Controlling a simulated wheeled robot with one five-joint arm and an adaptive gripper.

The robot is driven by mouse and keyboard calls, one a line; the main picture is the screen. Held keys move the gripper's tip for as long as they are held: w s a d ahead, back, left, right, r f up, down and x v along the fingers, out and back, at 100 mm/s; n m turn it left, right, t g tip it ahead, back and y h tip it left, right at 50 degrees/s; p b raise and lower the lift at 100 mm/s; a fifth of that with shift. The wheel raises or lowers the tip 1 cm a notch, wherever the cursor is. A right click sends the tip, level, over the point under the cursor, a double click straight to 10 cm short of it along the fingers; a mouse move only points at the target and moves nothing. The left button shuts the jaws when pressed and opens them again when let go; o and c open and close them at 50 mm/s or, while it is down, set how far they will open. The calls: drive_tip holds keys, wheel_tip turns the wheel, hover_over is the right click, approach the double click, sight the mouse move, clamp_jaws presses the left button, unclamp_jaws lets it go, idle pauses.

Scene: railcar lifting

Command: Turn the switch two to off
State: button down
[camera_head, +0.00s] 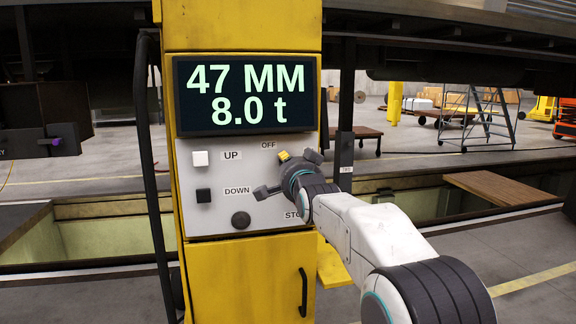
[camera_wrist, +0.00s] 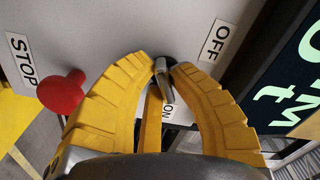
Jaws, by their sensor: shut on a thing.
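The switch is a small metal lever (camera_wrist: 167,88) on a dark pivot on the grey panel. In the wrist view it sits between the yellow fingertips of my gripper (camera_wrist: 167,67), which is shut on it. The lever's free end appears toward the ON label (camera_wrist: 168,111); the OFF label (camera_wrist: 219,41) is at the upper right. In the head view my gripper (camera_head: 284,155) is against the right side of the panel (camera_head: 220,221), just below the OFF label (camera_head: 268,146). My wrist hides the switch there.
A red knob (camera_wrist: 62,91) stands by the STOP label (camera_wrist: 21,60). UP (camera_head: 200,158) and DOWN (camera_head: 203,195) buttons and a dark round knob (camera_head: 240,220) are on the panel's left part. The display (camera_head: 245,94) above reads 47 MM, 8.0 t. A black cable (camera_head: 150,150) hangs at left.

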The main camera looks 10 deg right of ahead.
drive_tip(key=shift+b, duration=0.45)
drive_tip(key=shift+f+n+b, duration=0.15)
drive_tip(key=shift+n+b, duration=0.55)
drive_tip(key=shift+b, duration=0.05)
drive_tip(key=shift+d+n+b, duration=0.1)
drive_tip(key=shift+n+b, duration=1.1)
drive_tip(key=n, duration=0.1)
drive_tip(key=n+b, duration=0.1)
drive_tip(key=n, duration=0.1)
drive_tip(key=shift+r+n, duration=0.5)
drive_tip(key=shift+n, duration=2)
drive_tip(key=c, duration=1.1)
unclamp_jaws()
drive_tip(key=shift+f, duration=0.1)
drive_tip(key=shift+c, duration=0.2)
drive_tip(key=shift+s, duration=0.15)
drive_tip(key=s, duration=1.1)
drive_tip(key=shift+s, duration=0.4)
